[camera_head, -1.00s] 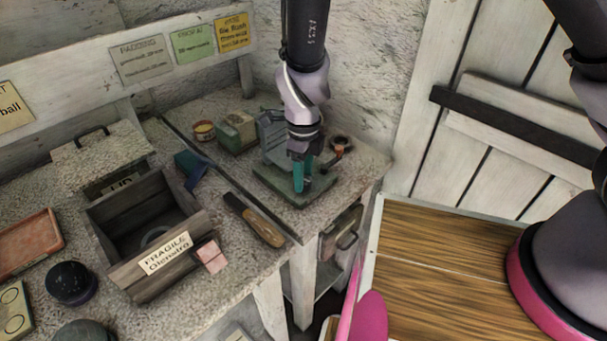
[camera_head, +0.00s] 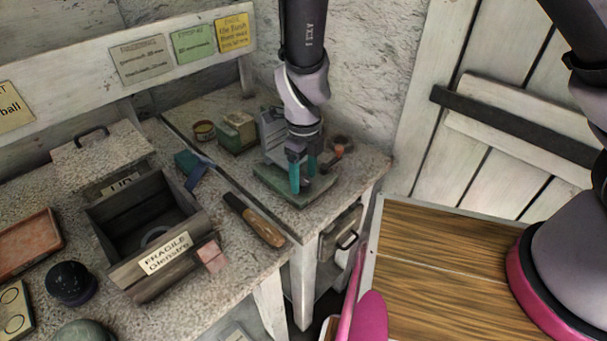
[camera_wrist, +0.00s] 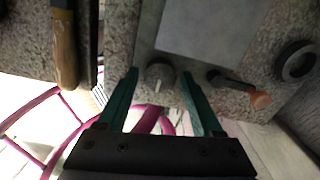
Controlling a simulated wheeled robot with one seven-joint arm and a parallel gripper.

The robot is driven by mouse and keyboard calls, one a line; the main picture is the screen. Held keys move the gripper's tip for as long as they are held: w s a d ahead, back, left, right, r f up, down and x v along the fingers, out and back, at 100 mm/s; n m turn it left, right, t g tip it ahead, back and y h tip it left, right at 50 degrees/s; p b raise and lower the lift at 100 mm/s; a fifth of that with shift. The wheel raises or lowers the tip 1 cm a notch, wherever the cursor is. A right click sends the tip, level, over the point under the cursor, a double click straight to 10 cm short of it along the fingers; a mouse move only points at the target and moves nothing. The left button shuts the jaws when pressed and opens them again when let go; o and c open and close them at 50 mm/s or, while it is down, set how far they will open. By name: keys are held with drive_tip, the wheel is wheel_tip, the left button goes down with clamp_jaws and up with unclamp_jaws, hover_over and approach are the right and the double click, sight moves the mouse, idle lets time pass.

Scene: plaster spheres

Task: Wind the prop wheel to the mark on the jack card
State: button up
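The prop wheel appears to be the round grey knob (camera_wrist: 160,77) with a pale line on its face, in the wrist view. My gripper (camera_wrist: 160,72) is open, with one teal finger on each side of this knob and a gap showing at both sides. In the head view my gripper (camera_head: 303,180) points down over the jack's green base (camera_head: 272,186), and the knob is mostly hidden. A pale grey panel (camera_wrist: 212,28), perhaps the jack card, lies just beyond the knob. It also shows in the head view (camera_head: 270,130). I cannot read its mark.
A dark lever with an orange knob (camera_wrist: 260,100) and a dark ring (camera_wrist: 297,62) are right of my gripper.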

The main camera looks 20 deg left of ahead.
sight(305, 178)
idle(0.3)
wheel_tip(305, 178, up, 11)
idle(0.5)
drive_tip(key=shift+f, duration=0.1)
drive_tip(key=w+d+r+n+y, duration=0.2)
drive_tip(key=w+d+r+n, duration=0.3)
drive_tip(key=d+r, duration=0.5)
drive_tip(key=w+d+r+n+y, duration=0.2)
drive_tip(key=w+d+r+n, duration=0.1)
drive_tip(key=w+d+r, duration=0.5)
drive_tip(key=s+d+r+n+t, duration=0.2)
drive_tip(key=d+r+n, duration=0.1)
drive_tip(key=d, duration=0.4)
drive_tip(key=s+d+r+n+t+h, duration=0.1)
drive_tip(key=s+d+r+n+t, duration=0.1)
drive_tip(key=d+r, duration=0.3)
drive_tip(key=s+d+r+n+t+h, duration=0.1)
drive_tip(key=s+d+r+n+t, duration=0.2)
drive_tip(key=d, duration=0.8)
drive_tip(key=shift+s+r+n, duration=0.35)
drive_tip(key=shift+r+n, duration=0.45)
drive_tip(key=shift+r, duration=0.15)
